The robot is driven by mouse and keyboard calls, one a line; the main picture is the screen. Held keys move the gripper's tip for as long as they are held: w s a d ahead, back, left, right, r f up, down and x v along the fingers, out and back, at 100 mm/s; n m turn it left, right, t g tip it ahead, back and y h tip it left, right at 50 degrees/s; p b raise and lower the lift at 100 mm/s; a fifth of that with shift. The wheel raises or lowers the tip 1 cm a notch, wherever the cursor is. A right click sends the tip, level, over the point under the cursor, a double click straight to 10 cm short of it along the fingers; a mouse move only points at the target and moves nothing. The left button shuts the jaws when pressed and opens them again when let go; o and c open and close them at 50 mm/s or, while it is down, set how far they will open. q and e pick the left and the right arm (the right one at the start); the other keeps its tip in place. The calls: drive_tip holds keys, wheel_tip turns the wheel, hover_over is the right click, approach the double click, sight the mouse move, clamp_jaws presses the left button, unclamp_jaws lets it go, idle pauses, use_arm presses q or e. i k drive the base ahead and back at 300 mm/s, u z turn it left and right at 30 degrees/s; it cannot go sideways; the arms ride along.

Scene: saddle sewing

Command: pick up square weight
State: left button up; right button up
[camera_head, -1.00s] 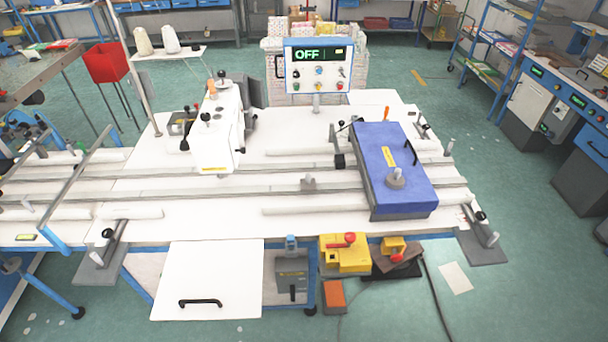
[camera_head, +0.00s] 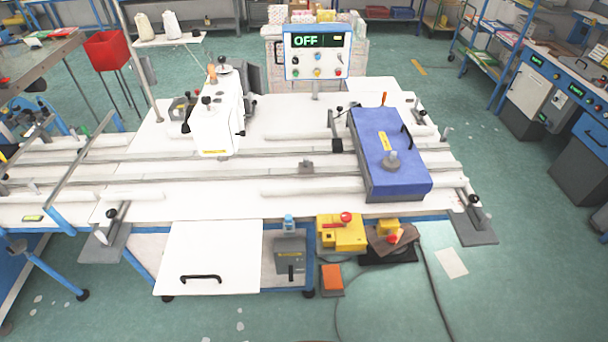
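A blue rectangular block (camera_head: 400,173) on a grey base lies on the right part of the white sewing table (camera_head: 240,203). It has a yellow label, a black handle on its right side and a small grey round piece with a knob (camera_head: 391,161) on top. I cannot tell for sure which of these is the square weight. Neither of my grippers is in view.
A white sewing machine head (camera_head: 215,125) stands left of the block. A control panel (camera_head: 318,52) reading OFF stands behind. Rails cross the table. A yellow pedal box (camera_head: 341,234) and an orange box (camera_head: 332,280) are below the front edge. Front floor is mostly clear.

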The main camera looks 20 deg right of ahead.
sight(306, 167)
drive_tip(key=k, duration=0.35)
drive_tip(key=z, duration=1.3)
drive_tip(key=i, duration=0.85)
drive_tip(key=u, duration=1.05)
